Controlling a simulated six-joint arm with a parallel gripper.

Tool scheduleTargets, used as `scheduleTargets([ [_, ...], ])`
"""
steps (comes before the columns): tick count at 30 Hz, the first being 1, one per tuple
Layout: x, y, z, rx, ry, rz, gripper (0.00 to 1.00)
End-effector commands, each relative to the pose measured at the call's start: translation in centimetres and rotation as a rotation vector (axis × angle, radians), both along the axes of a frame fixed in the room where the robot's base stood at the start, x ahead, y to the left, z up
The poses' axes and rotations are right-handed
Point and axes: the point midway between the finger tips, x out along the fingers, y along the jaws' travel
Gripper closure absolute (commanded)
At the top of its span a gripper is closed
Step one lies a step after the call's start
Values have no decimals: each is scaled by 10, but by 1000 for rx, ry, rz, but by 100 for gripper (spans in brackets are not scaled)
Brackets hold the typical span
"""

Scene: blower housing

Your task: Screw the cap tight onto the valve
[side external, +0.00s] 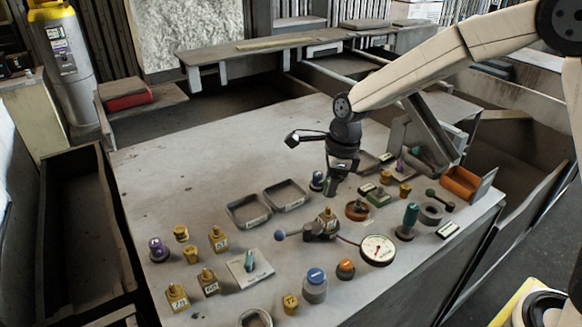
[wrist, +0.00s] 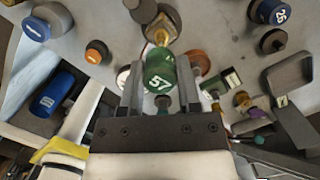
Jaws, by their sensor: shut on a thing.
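My gripper (wrist: 158,80) is shut on a green cap (wrist: 159,66) marked 57, with one finger on each side of it in the wrist view. A brass valve (wrist: 161,27) shows just beyond the cap in that view, and the cap covers part of the area in front of it. In the side view my gripper (side external: 331,187) points down, above the brass valve (side external: 327,214), which stands upright in a dark holder (side external: 321,231). A gap seems to show between gripper and valve there. The cap is hard to make out in the side view.
A round white gauge (side external: 377,250) stands right of the valve holder. Several brass valves (side external: 218,239) and coloured caps stand around the grey table. Two shallow trays (side external: 287,194) lie behind on the left. An orange bin (side external: 461,183) is at the right. The table's back left is clear.

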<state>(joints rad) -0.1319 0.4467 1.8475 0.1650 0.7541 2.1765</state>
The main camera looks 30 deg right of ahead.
Motion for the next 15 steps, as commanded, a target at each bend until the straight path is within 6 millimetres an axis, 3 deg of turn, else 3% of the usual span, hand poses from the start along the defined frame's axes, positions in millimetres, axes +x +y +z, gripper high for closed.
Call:
scheduleTargets([
  [15,0,0,0,0,1,375,100],
])
